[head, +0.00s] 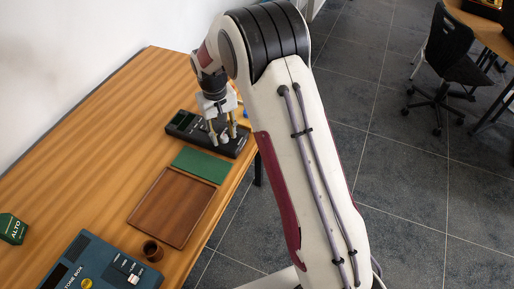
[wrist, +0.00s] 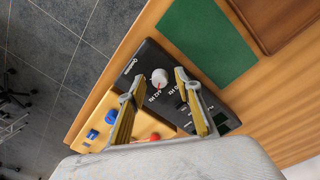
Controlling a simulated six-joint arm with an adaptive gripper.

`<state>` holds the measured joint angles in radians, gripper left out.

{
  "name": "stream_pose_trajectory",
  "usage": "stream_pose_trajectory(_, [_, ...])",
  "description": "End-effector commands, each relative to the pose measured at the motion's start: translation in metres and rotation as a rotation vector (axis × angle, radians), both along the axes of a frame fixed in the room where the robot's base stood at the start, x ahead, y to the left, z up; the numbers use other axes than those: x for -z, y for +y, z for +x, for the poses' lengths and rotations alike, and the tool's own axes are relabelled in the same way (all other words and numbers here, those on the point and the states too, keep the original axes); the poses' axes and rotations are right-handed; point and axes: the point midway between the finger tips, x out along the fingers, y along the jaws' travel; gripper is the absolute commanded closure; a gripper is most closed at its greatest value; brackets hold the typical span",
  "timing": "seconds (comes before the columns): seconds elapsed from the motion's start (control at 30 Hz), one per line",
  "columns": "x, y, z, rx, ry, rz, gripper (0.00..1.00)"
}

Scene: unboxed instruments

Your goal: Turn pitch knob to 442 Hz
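A black tuner-like box (head: 182,121) lies on the wooden table under my gripper; it also shows in the wrist view (wrist: 150,55). Its pale round pitch knob (wrist: 159,76) stands on the face, with a small red mark on its lower side. White labels with "Hz" are printed around the knob, too small to read surely. A dark display sits at the box's right end in the wrist view. My gripper (wrist: 154,86) is open, its two yellow fingers (head: 222,130) on either side of the knob, with a gap visible to each side. Fingertip height above the face is unclear.
A yellow-orange box (wrist: 94,126) with blue and red controls lies beside the black box. A green mat (head: 201,164), brown tray (head: 137,213), small brown cup (head: 152,250), blue box (head: 73,271) and green "ALTO" box (head: 12,229) share the table. The table edge is near.

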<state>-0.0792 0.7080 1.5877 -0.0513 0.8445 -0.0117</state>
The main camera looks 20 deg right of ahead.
Motion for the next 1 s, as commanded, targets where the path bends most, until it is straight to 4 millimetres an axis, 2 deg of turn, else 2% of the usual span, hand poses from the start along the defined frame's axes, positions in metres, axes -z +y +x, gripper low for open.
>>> stream_pose_trajectory(1.0, [0.0000,-0.0003,-0.0005,-0.523,0.000,0.000,0.66])
